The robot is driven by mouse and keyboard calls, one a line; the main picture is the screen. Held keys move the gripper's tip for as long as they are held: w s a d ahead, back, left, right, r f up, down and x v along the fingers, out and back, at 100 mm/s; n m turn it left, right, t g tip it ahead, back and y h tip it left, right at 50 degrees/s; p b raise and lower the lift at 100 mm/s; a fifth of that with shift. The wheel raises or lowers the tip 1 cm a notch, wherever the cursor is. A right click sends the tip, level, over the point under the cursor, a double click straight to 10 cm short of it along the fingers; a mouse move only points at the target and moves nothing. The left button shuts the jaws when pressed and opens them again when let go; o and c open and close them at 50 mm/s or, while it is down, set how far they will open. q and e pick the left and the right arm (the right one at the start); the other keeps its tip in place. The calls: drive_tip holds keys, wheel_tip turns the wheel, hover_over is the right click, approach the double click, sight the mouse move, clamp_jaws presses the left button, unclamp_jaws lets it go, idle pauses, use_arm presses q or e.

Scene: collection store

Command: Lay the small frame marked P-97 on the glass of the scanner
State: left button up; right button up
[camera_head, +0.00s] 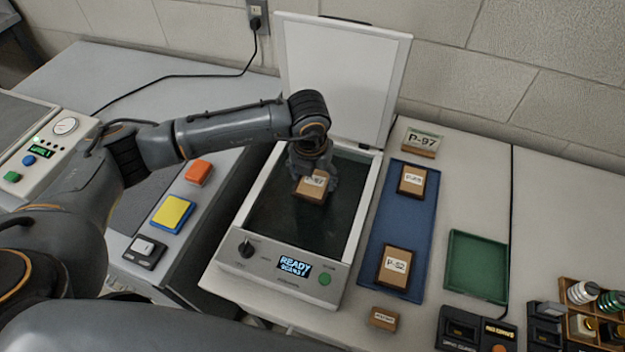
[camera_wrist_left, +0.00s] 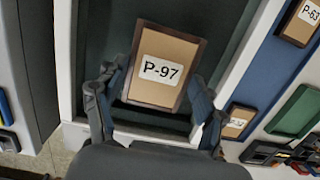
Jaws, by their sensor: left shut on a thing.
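The small frame marked P-97 (camera_head: 312,187) is brown with a white label. It is over the dark glass (camera_head: 270,220) of the scanner (camera_head: 232,255), whose white lid (camera_head: 345,75) stands open at the back. My left gripper (camera_head: 313,175) is shut on the frame. In the left wrist view the frame (camera_wrist_left: 165,69) sits between the two fingers (camera_wrist_left: 152,105), label facing the camera. I cannot tell whether the frame touches the glass. The scanner's display (camera_head: 297,265) reads READY and a second word. My right gripper is not in view.
Right of the scanner, a blue mat (camera_head: 388,235) holds two small frames, P-63 (camera_head: 411,180) and P-52 (camera_head: 397,267). A P-97 card (camera_head: 421,141) stands behind it. A green tray (camera_head: 477,266) lies farther right. Coloured buttons (camera_head: 172,213) are left of the scanner.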

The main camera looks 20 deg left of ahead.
sight(312, 180)
use_arm(q)
drive_tip(key=shift+w+a+f, duration=0.15)
drive_tip(key=shift+w+f, duration=0.05)
wheel_tip(312, 180, down, 3)
drive_tip(key=shift+w+a+p, duration=0.15)
drive_tip(key=shift+p, duration=0.6)
drive_tip(key=shift+f, duration=0.3)
drive_tip(key=shift+f, duration=0.25)
drive_tip(key=o, duration=1.2)
drive_tip(key=shift+r, duration=0.1)
